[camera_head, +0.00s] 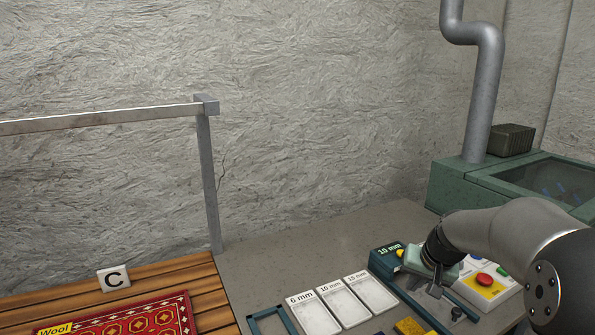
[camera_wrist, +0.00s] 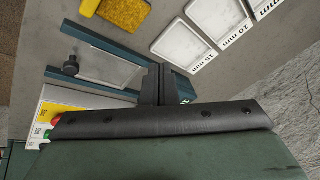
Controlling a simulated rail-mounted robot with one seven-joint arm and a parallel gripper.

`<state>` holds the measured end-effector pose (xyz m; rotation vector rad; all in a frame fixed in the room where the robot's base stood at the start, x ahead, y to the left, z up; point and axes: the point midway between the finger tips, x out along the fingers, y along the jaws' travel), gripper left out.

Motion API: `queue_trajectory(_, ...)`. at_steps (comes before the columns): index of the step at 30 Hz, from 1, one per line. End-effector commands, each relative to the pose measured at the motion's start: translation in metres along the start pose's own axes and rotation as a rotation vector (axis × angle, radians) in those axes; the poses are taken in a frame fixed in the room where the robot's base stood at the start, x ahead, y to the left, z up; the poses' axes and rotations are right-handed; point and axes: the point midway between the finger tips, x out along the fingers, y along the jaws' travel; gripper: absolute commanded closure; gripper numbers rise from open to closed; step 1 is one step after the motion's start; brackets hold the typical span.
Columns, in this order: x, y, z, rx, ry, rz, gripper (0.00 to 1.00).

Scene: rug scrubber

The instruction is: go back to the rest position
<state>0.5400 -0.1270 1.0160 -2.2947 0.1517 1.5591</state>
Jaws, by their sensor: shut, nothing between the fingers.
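Below the fingers the wrist view shows the teal frame of a tray (camera_wrist: 110,45) with a grey panel and a dark knob (camera_wrist: 71,66). My wrist housing hides the lower part of that view. I cannot tell the exact height of the fingertips above the surface.
A control box with a red button (camera_head: 484,280) stands right of my gripper. A red rug (camera_head: 150,318) lies on wooden slats at left. A green machine (camera_head: 480,188) stands behind.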

Motion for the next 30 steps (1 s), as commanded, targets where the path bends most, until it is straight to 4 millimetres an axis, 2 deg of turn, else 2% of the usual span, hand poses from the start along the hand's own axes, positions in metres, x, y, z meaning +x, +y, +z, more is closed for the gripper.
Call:
queue_trajectory(1, -0.008, -0.022, 0.035, -0.057, -0.043, 0.023, 1.0)
queue_trajectory(3, -0.017, -0.041, 0.085, -0.119, -0.106, 0.055, 1.0)
queue_trajectory(5, -0.025, -0.05, 0.129, -0.171, -0.157, 0.08, 1.0)
queue_trajectory(6, -0.031, -0.054, 0.158, -0.203, -0.187, 0.096, 1.0)
queue_trajectory(9, -0.042, -0.054, 0.221, -0.272, -0.253, 0.126, 1.0)
queue_trajectory(12, -0.049, -0.048, 0.268, -0.321, -0.303, 0.145, 1.0)
queue_trajectory(13, -0.05, -0.046, 0.279, -0.332, -0.313, 0.148, 1.0)
queue_trajectory(15, -0.052, -0.041, 0.297, -0.353, -0.334, 0.156, 1.0)
queue_trajectory(18, -0.053, -0.038, 0.309, -0.365, -0.348, 0.16, 1.0)
queue_trajectory(30, -0.053, -0.037, 0.31, -0.366, -0.35, 0.161, 1.0)
